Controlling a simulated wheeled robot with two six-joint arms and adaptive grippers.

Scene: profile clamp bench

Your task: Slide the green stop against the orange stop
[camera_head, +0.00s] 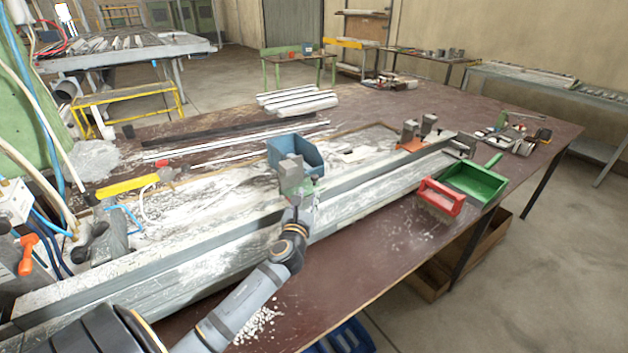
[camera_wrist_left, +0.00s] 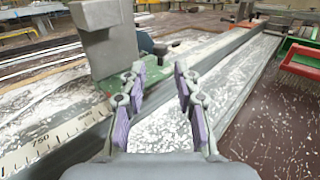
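The green stop (camera_head: 291,176), a grey block on a green base, sits on the long metal profile rail (camera_head: 235,228) near the middle of the bench. It also shows large at the left of the left wrist view (camera_wrist_left: 104,45). The orange stop (camera_head: 411,144), with grey blocks on an orange base, sits farther along the rail to the right. A clear stretch of rail lies between the two stops. My left gripper (camera_wrist_left: 160,78) is open and empty, with its fingers over the rail just beside the green stop. It partly hides the stop's lower part in the head view. My right gripper is out of view.
A blue bin (camera_head: 312,155) stands behind the green stop. A green dustpan (camera_head: 472,184) and a red-handled brush (camera_head: 441,196) lie in front of the rail at the right. A yellow-handled tool (camera_head: 127,185) and clamps lie at the left. Chips litter the bench.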

